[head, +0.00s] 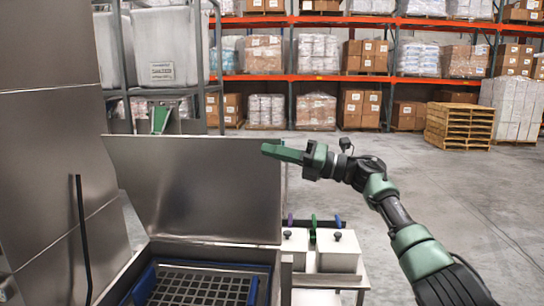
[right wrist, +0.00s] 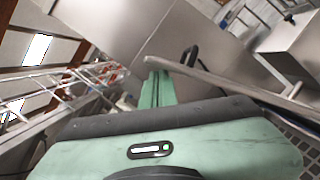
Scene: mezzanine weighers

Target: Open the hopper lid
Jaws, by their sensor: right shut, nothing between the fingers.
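The hopper lid (head: 205,188) is a wide brushed-steel panel. In the head view it stands raised and leans back behind the hopper opening. Under it the hopper shows a dark grid (head: 200,289) inside a blue rim (head: 142,284). My right gripper (head: 270,149) is green, shut and empty, at the lid's upper right corner in the head view. Whether it touches the lid, I cannot tell. In the right wrist view the shut fingers (right wrist: 157,88) point toward bare steel, with a long metal edge (right wrist: 215,82) crossing close by. My left gripper is not in view.
White lidded bins (head: 338,252) stand on a small table right of the hopper, with coloured handles behind them. A tall steel panel (head: 45,130) and a black rod (head: 82,235) are at the left. Pallet racks line the back. The floor (head: 460,210) at the right is clear.

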